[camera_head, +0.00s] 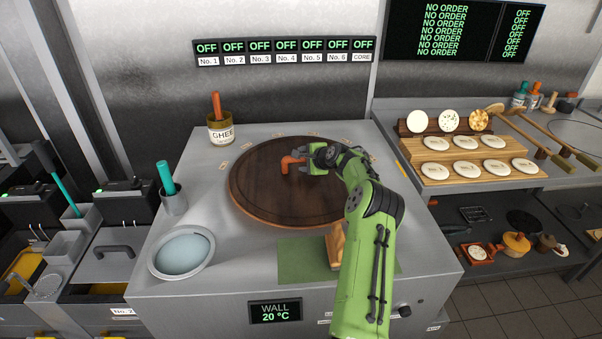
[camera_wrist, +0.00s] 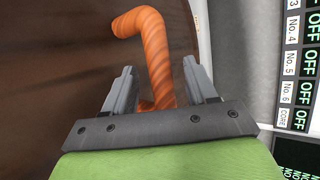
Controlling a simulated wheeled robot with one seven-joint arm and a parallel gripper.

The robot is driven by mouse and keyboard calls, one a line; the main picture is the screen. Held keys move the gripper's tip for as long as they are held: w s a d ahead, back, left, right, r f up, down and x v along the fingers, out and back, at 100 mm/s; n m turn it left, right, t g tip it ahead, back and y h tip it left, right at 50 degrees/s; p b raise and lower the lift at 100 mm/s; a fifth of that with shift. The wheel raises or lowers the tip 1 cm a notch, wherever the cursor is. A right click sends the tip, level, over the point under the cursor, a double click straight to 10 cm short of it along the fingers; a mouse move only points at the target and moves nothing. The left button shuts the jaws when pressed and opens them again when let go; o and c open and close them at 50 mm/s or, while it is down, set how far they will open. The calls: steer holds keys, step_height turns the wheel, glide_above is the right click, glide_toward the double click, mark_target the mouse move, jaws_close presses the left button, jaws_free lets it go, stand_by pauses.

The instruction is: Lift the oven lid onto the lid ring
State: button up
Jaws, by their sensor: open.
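The oven lid (camera_head: 262,192) is a round dark brown wooden disc lying on the steel counter top; it also shows in the wrist view (camera_wrist: 50,70). Its orange-brown handle (camera_head: 289,162) stands near the lid's middle. In the wrist view the bent handle (camera_wrist: 156,55) passes up between my two fingers. My gripper (camera_head: 306,163) is open at the handle, with a finger on either side; in the wrist view my gripper (camera_wrist: 160,85) shows a gap beside the handle. I cannot make out the lid ring with certainty.
A ghee jar (camera_head: 221,130) stands behind left of the lid. A steel cup (camera_head: 174,201) with a teal handle and a water bowl (camera_head: 182,252) are at left. A green mat (camera_head: 303,262) lies in front. A shelf with round breads (camera_head: 436,171) is at right.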

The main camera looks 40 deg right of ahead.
steer(key=shift+w, duration=0.1)
jaws_close()
stand_by(0.3)
stand_by(1.0)
steer(key=shift+r, duration=0.1)
